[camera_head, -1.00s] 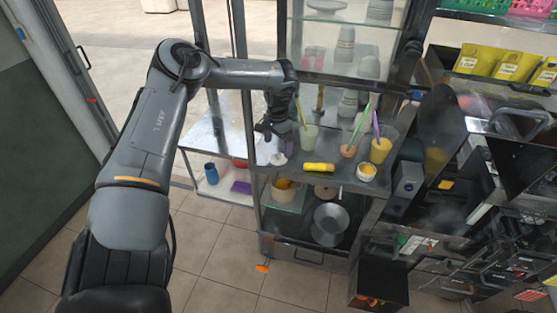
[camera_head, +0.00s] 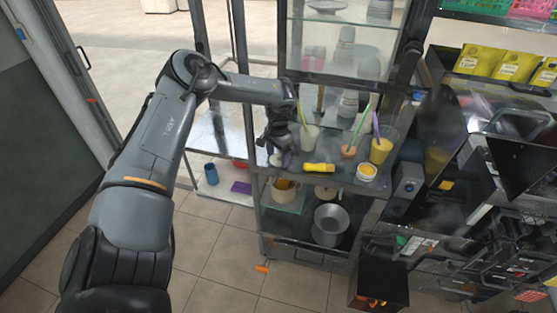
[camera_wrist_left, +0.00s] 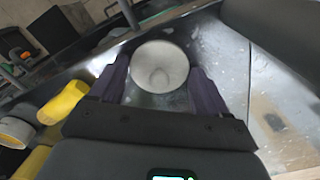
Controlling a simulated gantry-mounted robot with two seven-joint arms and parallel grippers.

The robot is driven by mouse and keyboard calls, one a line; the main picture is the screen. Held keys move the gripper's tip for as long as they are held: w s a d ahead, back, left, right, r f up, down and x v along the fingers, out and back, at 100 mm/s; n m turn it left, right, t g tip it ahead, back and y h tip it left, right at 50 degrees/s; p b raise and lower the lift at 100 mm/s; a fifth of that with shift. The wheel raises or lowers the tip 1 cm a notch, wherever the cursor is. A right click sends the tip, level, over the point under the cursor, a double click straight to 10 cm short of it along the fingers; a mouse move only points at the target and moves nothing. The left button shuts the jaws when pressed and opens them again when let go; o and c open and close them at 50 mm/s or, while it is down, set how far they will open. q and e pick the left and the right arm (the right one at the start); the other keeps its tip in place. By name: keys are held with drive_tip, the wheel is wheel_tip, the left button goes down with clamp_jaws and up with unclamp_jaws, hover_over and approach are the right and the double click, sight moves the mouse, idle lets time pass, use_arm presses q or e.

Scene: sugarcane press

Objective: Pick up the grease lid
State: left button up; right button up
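A pale grey-white round piece, which looks like the grease lid (camera_wrist_left: 160,66), lies between the fingers of my left gripper (camera_wrist_left: 159,88) in the left wrist view. One dark purple finger is on each side of it, close to its rim; I cannot tell whether they touch it. The fingers are spread apart. In the head view the lid (camera_head: 277,160) shows as a small pale spot near the left end of the metal counter, just below my left gripper (camera_head: 274,150), which partly hides it. My right gripper is not in view.
A yellow tube-like item (camera_head: 318,168) and a white-rimmed yellow pot (camera_head: 367,172) are to the right on the counter (camera_head: 345,186). Behind stand a pale drink cup with a straw (camera_head: 309,138) and a yellow drink cup (camera_head: 380,151). Glass shelving rises behind.

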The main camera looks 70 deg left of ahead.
use_arm(q)
drive_tip(key=c, duration=0.6)
